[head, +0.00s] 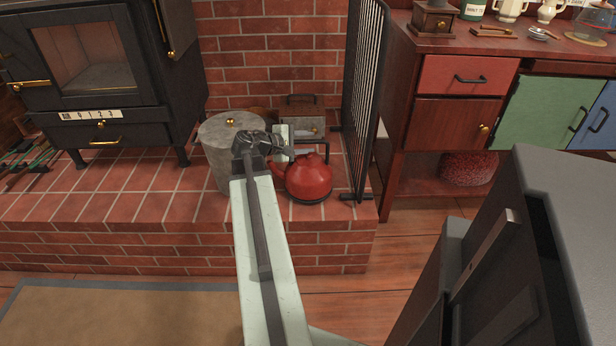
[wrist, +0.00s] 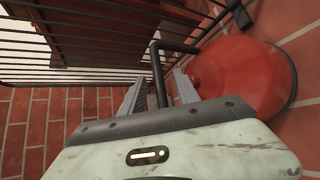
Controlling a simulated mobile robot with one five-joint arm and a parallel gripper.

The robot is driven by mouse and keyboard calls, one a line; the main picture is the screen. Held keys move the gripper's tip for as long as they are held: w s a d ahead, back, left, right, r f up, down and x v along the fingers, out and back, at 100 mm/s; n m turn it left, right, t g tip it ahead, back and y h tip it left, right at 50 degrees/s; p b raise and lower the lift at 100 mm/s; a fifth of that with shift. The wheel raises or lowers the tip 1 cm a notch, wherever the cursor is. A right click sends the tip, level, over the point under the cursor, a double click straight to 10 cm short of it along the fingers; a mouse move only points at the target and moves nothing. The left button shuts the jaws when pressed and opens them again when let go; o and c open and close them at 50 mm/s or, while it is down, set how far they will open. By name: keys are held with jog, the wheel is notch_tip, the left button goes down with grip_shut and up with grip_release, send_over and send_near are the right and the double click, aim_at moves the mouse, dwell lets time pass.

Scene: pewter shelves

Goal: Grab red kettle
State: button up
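The red kettle (head: 308,178) stands on the raised brick hearth, its spout to the left and its black handle on top. It fills the right of the wrist view (wrist: 240,75), where it looks tilted because of the camera angle. My gripper (head: 288,142) is at the kettle's top, beside the handle. In the wrist view my gripper (wrist: 160,88) has its two fingers apart, with a black bar of the handle (wrist: 157,72) between them. A gap shows on each side of the bar. In the head view my wrist hides most of the fingers.
A grey lidded bin (head: 222,150) stands close left of the kettle. A black fire screen (head: 362,100) stands close right. A grey box with a handle (head: 302,115) is behind. The black stove (head: 100,75) is at left, a red cabinet (head: 460,110) at right.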

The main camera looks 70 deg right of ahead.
jog(key=x, duration=0.3)
jog(key=shift+b, duration=0.3)
grip_shut()
jog(key=shift+w, duration=0.1)
dwell(0.9)
